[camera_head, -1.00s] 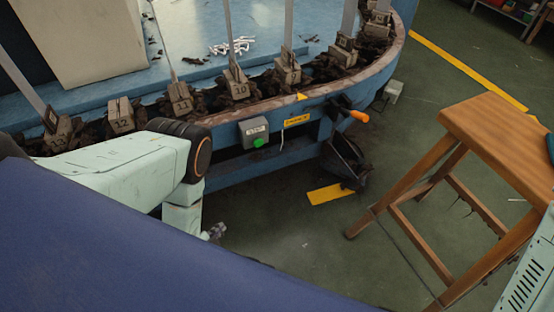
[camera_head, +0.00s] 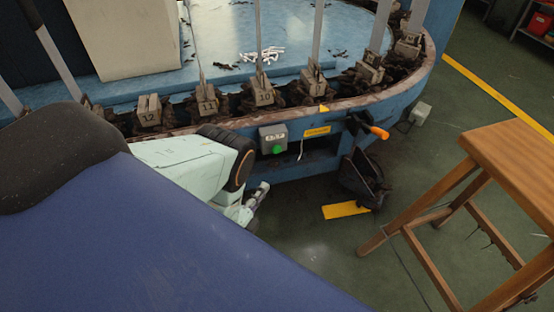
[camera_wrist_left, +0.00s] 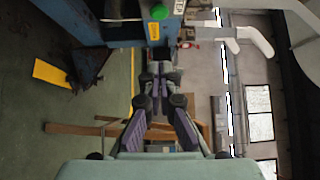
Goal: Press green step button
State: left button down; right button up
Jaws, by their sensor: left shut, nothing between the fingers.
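The green step button (camera_head: 278,149) sits on the lower part of a grey control box on the blue machine's side. It also shows at the top of the left wrist view (camera_wrist_left: 159,12). My left gripper (camera_head: 262,188) is below and slightly left of the button in the head view, apart from it. In the left wrist view its fingers (camera_wrist_left: 158,70) are closed together with nothing between them, and the button lies beyond their tips. My right gripper is not in view.
An orange-handled lever (camera_head: 378,132) juts out right of the box, above a dark bin (camera_head: 362,182). A wooden stool (camera_head: 510,150) stands at the right. Numbered blocks (camera_head: 262,95) line the machine's rim. Green floor between machine and stool is mostly clear.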

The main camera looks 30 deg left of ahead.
pick_arm(q)
jog(key=shift+a, duration=0.1)
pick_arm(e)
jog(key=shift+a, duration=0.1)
pick_arm(q)
jog(key=b, duration=0.4)
send_near(276, 148)
jog(key=w+d+f, duration=0.1)
jog(key=w+d, duration=0.3)
jog(key=w, duration=0.1)
jog(key=w+a, duration=0.1)
jog(key=w+a+b, duration=0.1)
jog(key=a, duration=0.1)
jog(key=shift+a+f, duration=0.15)
jog(key=shift+a, duration=0.05)
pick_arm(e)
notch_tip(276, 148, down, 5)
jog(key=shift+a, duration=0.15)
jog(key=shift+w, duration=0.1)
